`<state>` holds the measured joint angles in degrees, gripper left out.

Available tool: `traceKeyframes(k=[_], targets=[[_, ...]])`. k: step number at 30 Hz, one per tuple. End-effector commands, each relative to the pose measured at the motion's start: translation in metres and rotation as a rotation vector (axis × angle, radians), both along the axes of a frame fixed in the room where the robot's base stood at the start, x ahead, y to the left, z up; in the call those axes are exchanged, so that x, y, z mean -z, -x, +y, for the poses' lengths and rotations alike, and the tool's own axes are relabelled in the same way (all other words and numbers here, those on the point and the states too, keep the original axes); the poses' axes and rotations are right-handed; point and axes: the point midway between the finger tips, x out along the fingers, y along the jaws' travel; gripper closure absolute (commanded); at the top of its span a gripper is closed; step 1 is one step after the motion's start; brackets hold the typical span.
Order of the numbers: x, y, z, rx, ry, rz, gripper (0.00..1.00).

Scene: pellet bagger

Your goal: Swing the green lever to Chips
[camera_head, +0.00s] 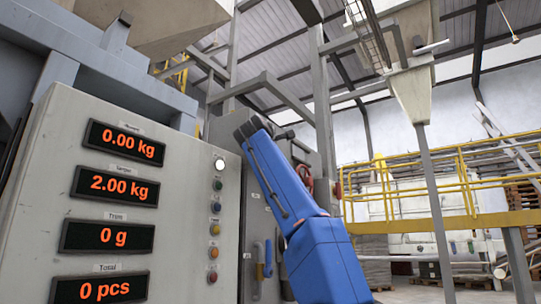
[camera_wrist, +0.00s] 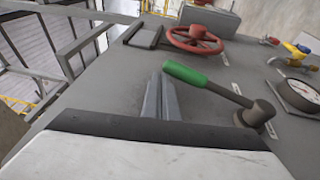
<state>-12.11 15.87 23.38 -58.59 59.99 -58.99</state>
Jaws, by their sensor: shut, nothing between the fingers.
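The green lever (camera_wrist: 186,73) shows in the wrist view on a grey panel. Its green grip points to the upper left, and its dark rod runs down right to a round brown hub (camera_wrist: 255,113). Small white labels (camera_wrist: 236,88) lie near the rod, but I cannot read them. My gripper (camera_wrist: 157,82) is shut and empty, with its fingertips just left of the green grip. I cannot tell whether they touch it. In the head view my blue arm reaches up to the grey panel, and I cannot make out the lever there.
A red handwheel (camera_wrist: 194,39) stands above the lever in the wrist view. A round gauge (camera_wrist: 301,93) and a yellow and blue valve (camera_wrist: 298,50) are at the right. In the head view a cabinet (camera_head: 180,200) with orange readouts (camera_head: 118,187) stands left of my arm.

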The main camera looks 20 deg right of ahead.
Motion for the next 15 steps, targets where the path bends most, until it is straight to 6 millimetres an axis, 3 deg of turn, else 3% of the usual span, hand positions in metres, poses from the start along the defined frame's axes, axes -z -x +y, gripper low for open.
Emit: traceKeyframes(k=[15], targets=[[0.004, -0.016, -0.022, 0.000, 0.001, 0.001, 1.00]])
